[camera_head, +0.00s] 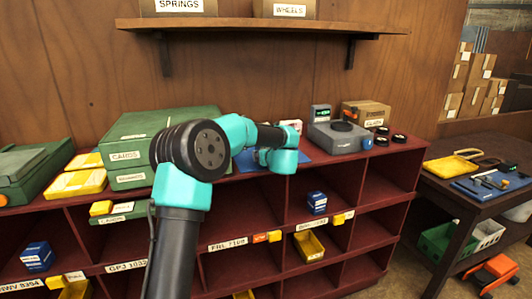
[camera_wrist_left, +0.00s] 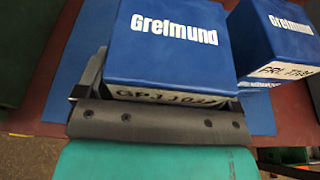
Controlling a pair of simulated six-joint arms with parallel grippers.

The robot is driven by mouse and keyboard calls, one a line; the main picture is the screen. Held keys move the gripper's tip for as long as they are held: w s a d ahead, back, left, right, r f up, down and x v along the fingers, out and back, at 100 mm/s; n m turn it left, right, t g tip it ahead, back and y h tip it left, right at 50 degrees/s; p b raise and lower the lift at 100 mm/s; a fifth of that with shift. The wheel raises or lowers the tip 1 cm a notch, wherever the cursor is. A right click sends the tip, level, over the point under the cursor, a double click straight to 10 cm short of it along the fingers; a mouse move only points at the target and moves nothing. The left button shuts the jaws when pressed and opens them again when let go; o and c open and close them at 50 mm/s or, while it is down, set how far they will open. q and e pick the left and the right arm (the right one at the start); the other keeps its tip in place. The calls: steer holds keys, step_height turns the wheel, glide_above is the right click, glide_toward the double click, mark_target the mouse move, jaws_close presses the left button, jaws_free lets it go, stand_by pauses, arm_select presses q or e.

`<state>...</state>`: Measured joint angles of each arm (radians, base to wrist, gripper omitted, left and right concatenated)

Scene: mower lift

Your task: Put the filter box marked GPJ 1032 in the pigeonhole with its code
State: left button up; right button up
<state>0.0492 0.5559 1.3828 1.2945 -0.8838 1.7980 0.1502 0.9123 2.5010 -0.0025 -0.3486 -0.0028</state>
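A blue filter box (camera_wrist_left: 170,45) with "Greimund" on top and a GPJ label on its near face fills the middle of the left wrist view; the label's lower part is cut off by my gripper. My left gripper (camera_wrist_left: 165,95) is at this box, with one dark finger along its left side. The other finger is hidden, so I cannot tell whether it grips. In the head view my left arm hides the gripper and box, above the blue mat (camera_head: 248,162). The GPJ 1032 label (camera_head: 127,266) is on the rack's left part, partly behind my arm. My right gripper is not in view.
A second blue box (camera_wrist_left: 275,40) stands close to the right. Other pigeonholes hold blue boxes, one left (camera_head: 38,257) and one right (camera_head: 317,203). Green cases (camera_head: 140,135) and a grey device (camera_head: 340,137) flank the mat. A shelf (camera_head: 260,25) overhangs behind.

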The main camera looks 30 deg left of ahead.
arm_select(q)
steer(key=c, duration=1)
steer(key=shift+r, duration=0.15)
steer(key=shift+r, duration=1.35)
steer(key=shift+s+r, duration=0.1)
steer(key=shift+r, duration=0.25)
steer(key=s+d, duration=0.2)
steer(key=s, duration=0.2)
steer(key=s+d+r, duration=0.1)
steer(key=s+d, duration=0.2)
steer(key=s, duration=0.2)
steer(key=s+d, duration=0.3)
steer(key=s, duration=0.1)
steer(key=shift+s+d+r, duration=0.15)
steer(key=shift+s+d, duration=0.05)
